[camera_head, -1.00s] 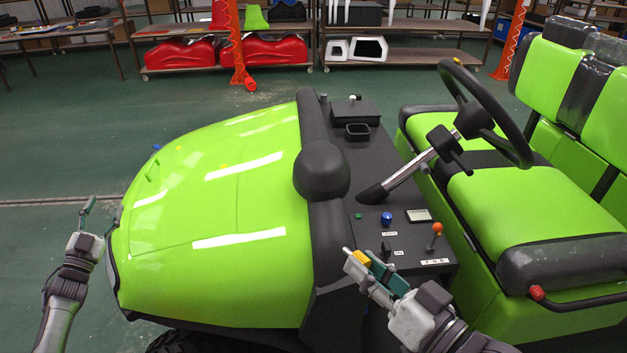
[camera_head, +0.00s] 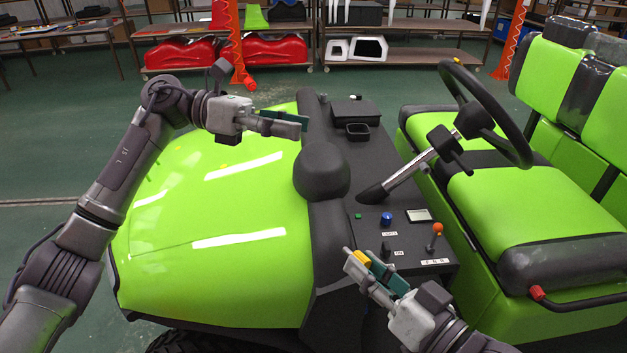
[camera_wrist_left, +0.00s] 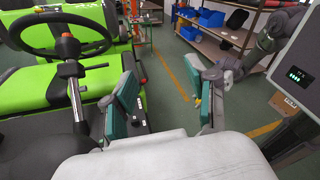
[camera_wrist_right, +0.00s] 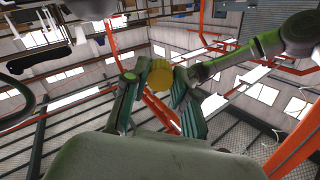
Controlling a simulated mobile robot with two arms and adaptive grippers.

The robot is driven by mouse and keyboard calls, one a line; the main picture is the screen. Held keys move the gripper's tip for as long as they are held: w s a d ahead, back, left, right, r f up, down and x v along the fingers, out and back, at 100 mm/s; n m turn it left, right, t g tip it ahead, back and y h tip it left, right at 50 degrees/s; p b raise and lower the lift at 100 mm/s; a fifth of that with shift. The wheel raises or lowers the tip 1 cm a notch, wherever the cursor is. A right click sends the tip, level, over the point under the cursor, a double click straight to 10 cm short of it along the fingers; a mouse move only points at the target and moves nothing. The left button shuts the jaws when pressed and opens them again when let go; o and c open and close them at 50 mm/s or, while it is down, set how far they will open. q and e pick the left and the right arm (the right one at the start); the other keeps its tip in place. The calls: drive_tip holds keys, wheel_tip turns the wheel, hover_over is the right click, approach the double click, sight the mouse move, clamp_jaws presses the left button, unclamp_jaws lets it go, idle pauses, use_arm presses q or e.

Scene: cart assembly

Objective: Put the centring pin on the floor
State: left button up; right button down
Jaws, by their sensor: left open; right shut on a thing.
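My right gripper (camera_head: 362,265) is shut on a small yellow piece (camera_head: 361,257) beside the near edge of the cart's dashboard. In the right wrist view the yellow piece (camera_wrist_right: 160,75) has a round end and sits between the fingertips. It may be the centring pin; its shape is mostly hidden. My left gripper (camera_head: 302,124) is open and empty above the far side of the green hood, near the dashboard's dark edge. In the left wrist view its fingers (camera_wrist_left: 165,108) stand apart. The floor (camera_head: 60,150) is dark green.
The green cart hood (camera_head: 200,240), dashboard (camera_head: 365,160), steering wheel (camera_head: 500,110) and seat (camera_head: 535,200) fill the middle and right. Shelves with red parts (camera_head: 270,50) stand at the back.

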sight(350, 251)
use_arm(q)
drive_tip(key=s+d+f+m+y, duration=0.4)
drive_tip(key=s+m+y, duration=0.65)
drive_tip(key=m, duration=0.25)
drive_tip(key=shift+t+y, duration=0.4)
drive_tip(key=shift+y, duration=0.05)
drive_tip(key=x, duration=0.7)
drive_tip(key=w+x, duration=0.1)
drive_tip(key=x, duration=0.3)
drive_tip(key=shift+d+f, duration=0.3)
drive_tip(key=shift+f, duration=0.05)
drive_tip(key=c, duration=1)
drive_tip(key=o, duration=1)
